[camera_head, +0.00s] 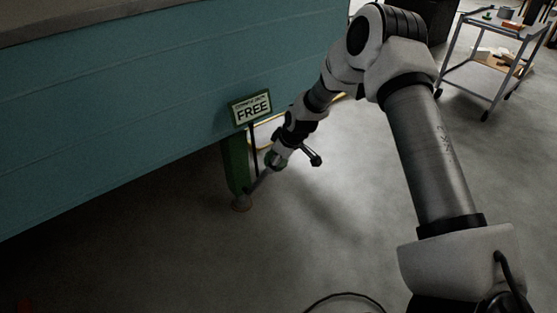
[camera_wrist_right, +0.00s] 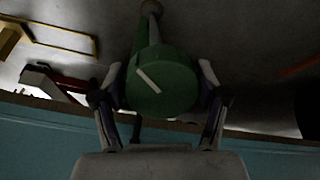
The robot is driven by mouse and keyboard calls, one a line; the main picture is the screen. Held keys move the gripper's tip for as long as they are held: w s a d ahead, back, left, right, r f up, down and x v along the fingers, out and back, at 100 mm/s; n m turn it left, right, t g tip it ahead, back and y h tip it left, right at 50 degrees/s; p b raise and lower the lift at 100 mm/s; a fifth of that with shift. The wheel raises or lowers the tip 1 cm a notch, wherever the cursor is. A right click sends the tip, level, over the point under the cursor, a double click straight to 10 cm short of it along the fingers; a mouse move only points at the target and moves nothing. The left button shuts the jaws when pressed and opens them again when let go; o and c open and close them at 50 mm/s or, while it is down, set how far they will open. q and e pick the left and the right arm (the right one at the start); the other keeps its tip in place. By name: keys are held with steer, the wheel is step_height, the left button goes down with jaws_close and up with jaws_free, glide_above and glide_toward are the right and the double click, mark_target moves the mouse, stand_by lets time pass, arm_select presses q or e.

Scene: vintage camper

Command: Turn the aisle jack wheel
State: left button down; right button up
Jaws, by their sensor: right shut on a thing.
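The jack wheel (camera_wrist_right: 163,88) shows in the right wrist view as a green round part with a white mark on its face. My right gripper (camera_wrist_right: 162,78) has one finger on each side of it and is shut on it. In the head view, my right gripper (camera_head: 268,168) is low beside the green jack leg (camera_head: 235,165), which stands on a round foot (camera_head: 242,203) on the floor. The wheel is mostly hidden there behind the gripper. My left gripper is in neither view.
The teal camper side (camera_head: 130,100) rises above the jack. A grey cart (camera_head: 490,65) stands at the back right. The floor (camera_head: 240,255) in front is mostly clear, with a dark cable near the bottom.

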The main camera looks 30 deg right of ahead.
steer(key=shift+m, duration=0.3)
steer(key=m+b, duration=0.1)
steer(key=m, duration=0.2)
steer(key=shift+s+a+f, duration=0.1)
steer(key=m+b, duration=0.1)
steer(key=m, duration=0.3)
steer(key=shift+a+t+y, duration=0.1)
steer(key=shift+t+y, duration=0.2)
steer(key=shift+y, duration=0.1)
steer(key=shift+m, duration=0.3)
steer(key=o, duration=1.2)
steer(key=shift+c, duration=0.2)
